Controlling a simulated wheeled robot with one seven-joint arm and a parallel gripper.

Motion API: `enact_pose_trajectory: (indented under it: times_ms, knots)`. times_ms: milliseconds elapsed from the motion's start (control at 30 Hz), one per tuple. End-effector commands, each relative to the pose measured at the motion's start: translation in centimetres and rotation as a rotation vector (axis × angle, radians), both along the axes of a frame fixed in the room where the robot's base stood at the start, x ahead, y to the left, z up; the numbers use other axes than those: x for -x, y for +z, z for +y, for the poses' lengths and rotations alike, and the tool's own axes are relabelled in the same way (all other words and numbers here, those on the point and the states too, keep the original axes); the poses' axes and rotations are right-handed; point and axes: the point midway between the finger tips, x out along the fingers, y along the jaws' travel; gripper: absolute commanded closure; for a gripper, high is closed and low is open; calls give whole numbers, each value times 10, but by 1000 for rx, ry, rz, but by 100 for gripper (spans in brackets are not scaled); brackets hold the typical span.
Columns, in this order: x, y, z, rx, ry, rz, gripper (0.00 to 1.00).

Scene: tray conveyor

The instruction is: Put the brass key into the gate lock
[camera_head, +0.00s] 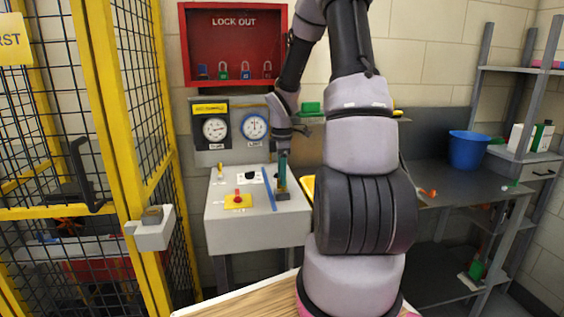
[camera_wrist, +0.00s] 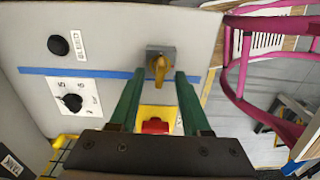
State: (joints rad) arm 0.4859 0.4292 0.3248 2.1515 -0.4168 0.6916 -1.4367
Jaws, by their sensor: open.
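The brass key (camera_wrist: 159,68) stands in a small grey block on the control panel, in the wrist view. My gripper (camera_wrist: 158,76) is open, with one green finger on each side of the key and a visible gap to both. In the head view my gripper (camera_head: 282,184) points down over the right part of the panel, and the key is not clearly visible there. What looks like the gate lock, a light grey box (camera_head: 152,236) with a brownish top piece, sits on the yellow fence post at the left, well apart from my gripper.
The panel (camera_head: 225,228) carries a red button on a yellow plate (camera_head: 238,204) and a blue stripe (camera_head: 268,188). Gauges and a red lockout box (camera_head: 235,80) are behind it. Yellow mesh fencing (camera_head: 130,150) stands left. A bench with a blue bucket (camera_head: 468,150) is right.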

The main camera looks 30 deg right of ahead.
Motion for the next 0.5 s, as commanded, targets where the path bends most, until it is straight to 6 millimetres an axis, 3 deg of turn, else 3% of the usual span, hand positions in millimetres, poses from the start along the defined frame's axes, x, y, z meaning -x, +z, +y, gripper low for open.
enact_pose_trajectory:
  times_ms: [200, 500]
  knots:
    - [0, -20, 0, 0, 0, 1, 52]
    - [0, -23, 0, 0, 0, -1, 52]
